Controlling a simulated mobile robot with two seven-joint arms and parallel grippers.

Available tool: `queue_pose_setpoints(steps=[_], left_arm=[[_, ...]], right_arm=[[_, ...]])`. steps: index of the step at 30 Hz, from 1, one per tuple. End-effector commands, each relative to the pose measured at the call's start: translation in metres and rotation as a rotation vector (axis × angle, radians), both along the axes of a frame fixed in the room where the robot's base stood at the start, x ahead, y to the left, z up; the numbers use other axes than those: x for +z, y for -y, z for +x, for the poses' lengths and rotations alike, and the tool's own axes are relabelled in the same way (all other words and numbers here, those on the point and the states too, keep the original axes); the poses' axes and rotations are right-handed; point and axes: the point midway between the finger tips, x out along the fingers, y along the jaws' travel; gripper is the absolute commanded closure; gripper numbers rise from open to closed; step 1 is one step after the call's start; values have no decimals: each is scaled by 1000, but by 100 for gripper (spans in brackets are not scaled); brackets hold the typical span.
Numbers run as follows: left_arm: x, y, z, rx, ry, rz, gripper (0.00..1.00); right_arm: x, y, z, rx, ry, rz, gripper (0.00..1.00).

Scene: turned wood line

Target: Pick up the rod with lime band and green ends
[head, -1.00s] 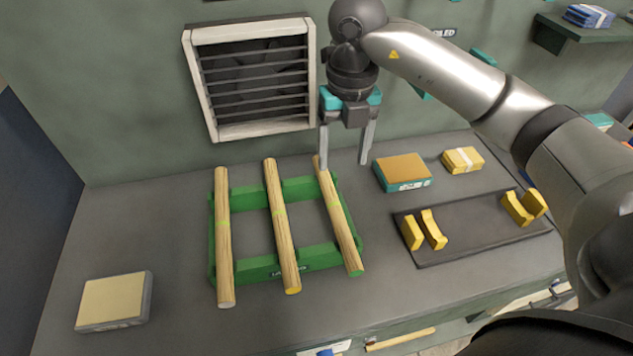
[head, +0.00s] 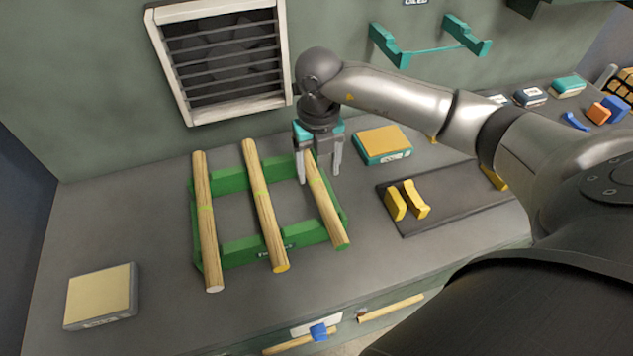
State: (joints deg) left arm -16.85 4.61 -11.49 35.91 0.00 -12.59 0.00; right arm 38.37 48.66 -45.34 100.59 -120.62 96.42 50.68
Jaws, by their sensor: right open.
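Three wooden rods with lime bands lie across a green rack (head: 238,248). The rod with green end (head: 329,211) is the rightmost one; its near end looks green and its far end is hidden behind my gripper. The middle rod (head: 265,213) has a yellow near end, and the left rod (head: 207,235) a whitish one. My right gripper (head: 319,179) is open, fingers pointing down, at the far part of the rightmost rod. One finger shows on each side of that rod in the picture; whether they are level with it I cannot tell. My left gripper is out of view.
A grey mat (head: 428,224) with yellow cradles (head: 405,201) lies to the right. A teal box with a tan top (head: 383,144) stands behind it. A pale block (head: 101,295) sits at front left. A vent (head: 222,60) and teal wall brackets (head: 390,45) are behind.

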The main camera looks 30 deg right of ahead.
Motion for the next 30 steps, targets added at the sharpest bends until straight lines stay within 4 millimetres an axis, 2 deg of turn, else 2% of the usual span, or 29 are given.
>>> queue_pose_setpoints(steps=[3,6,15,30], left_arm=[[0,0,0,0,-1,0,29],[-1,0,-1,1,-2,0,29],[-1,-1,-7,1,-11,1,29],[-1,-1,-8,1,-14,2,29]], right_arm=[[-20,-2,2,0,-4,0,28],[-30,-2,2,0,-3,0,28],[-34,-2,3,1,-1,-1,29],[-33,-2,3,1,0,-1,85]])
